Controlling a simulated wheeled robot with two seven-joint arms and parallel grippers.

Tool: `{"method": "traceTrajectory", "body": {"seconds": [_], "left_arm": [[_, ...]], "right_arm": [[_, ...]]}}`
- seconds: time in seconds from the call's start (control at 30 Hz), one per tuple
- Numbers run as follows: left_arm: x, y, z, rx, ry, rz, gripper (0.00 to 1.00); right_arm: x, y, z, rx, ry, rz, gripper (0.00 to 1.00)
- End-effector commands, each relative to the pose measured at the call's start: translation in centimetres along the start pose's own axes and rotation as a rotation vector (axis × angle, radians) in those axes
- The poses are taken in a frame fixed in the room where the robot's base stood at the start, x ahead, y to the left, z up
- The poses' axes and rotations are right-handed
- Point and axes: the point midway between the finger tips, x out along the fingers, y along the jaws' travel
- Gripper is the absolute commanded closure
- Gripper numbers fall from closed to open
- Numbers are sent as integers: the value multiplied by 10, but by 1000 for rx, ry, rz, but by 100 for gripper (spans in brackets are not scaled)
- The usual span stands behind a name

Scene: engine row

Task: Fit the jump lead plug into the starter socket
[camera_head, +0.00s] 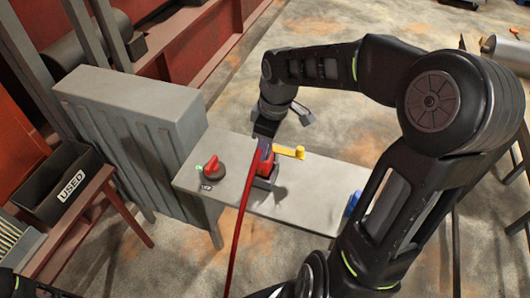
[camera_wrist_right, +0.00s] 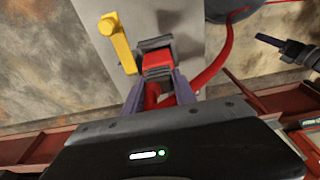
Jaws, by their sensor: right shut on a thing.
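The red jump lead plug (camera_head: 266,160) is at the grey starter socket (camera_head: 265,182) on the light grey bench top. In the right wrist view the plug (camera_wrist_right: 157,63) lies between my finger tips, against the dark grey socket (camera_wrist_right: 154,43). I cannot tell how deep it sits. My right gripper (camera_wrist_right: 159,82) is shut on the plug; in the head view the gripper (camera_head: 268,130) is partly hidden behind the lead. The red lead (camera_head: 241,215) runs from the plug down to the bottom edge.
A yellow handle (camera_head: 290,152) is just right of the socket. A red rotary switch (camera_head: 211,168) stands left of it. A blue item (camera_head: 352,203) is at the bench's right end. A grey ribbed cabinet (camera_head: 140,130) and a bin marked USED (camera_head: 72,185) stand left.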

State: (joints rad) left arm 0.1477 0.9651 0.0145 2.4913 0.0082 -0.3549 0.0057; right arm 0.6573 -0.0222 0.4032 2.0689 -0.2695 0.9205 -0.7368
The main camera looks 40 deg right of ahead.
Motion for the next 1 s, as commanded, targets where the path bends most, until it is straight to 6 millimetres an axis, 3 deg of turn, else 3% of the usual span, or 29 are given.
{"method": "traceTrajectory", "body": {"seconds": [0.23,0.63,0.67,0.77,1.0], "left_arm": [[-3,1,0,-1,-1,-1,54],[0,0,0,0,0,-1,54],[0,0,0,0,0,0,54],[-1,0,0,0,0,0,54],[-1,0,0,0,0,0,54]], "right_arm": [[29,0,5,1,0,-1,100],[35,0,5,-1,1,1,100],[35,0,5,0,0,-1,67],[34,0,5,0,0,-1,58],[34,0,5,0,0,-1,58]]}}
